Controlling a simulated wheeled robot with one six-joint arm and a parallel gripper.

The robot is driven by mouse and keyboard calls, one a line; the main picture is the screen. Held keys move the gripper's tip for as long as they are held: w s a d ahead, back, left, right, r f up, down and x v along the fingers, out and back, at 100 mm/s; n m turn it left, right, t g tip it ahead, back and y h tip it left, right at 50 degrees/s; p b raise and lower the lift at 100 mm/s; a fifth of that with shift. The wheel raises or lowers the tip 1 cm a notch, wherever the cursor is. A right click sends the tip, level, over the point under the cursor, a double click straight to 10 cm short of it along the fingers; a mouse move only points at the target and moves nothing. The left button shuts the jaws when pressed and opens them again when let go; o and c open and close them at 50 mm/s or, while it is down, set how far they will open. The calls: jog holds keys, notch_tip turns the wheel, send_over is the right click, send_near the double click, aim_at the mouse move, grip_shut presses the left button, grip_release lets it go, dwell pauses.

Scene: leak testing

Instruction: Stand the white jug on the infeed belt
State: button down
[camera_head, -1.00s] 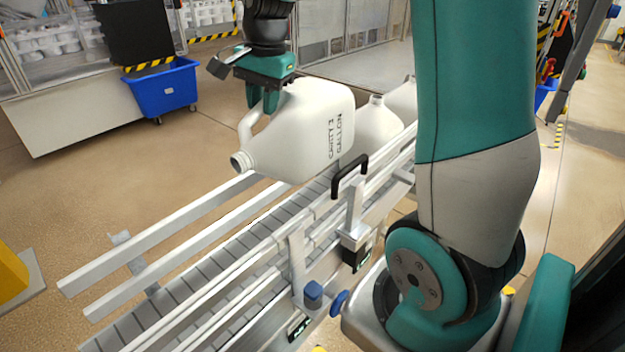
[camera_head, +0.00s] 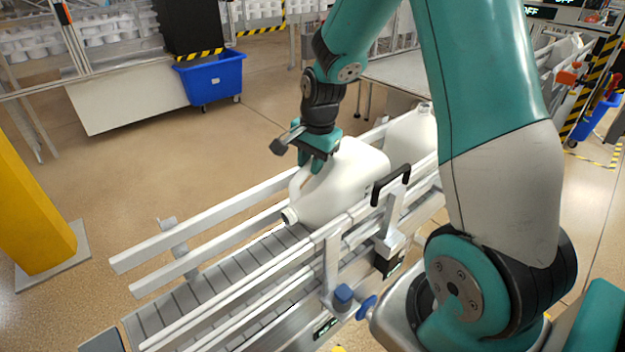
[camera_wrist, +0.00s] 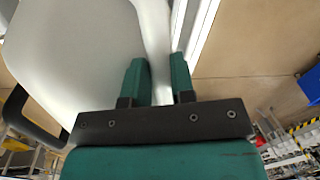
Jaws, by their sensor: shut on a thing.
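The white jug (camera_head: 345,185) is tipped on its side between the guide rails of the infeed belt (camera_head: 225,290), with its mouth pointing to the lower left. My gripper (camera_head: 312,165) is above it, shut on the jug's handle. In the wrist view the jug's pale body (camera_wrist: 75,50) fills the upper left, and the handle passes between the two green fingers (camera_wrist: 160,75). The near rail hides the jug's lower side, so I cannot tell whether it touches the belt.
Another white jug (camera_head: 412,132) stands farther up the line, behind the held one. A black bracket handle (camera_head: 391,183) rises beside the near rail. The belt's lower-left stretch is empty. A blue bin (camera_head: 212,80) and a yellow post (camera_head: 35,225) stand off the belt.

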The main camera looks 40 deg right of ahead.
aim_at(312, 179)
jog(key=shift+f+p, duration=0.65)
jog(key=shift+f, duration=2.45)
jog(key=shift+f, duration=0.2)
jog(key=c, duration=1)
grip_release()
jog(key=shift+o, duration=0.2)
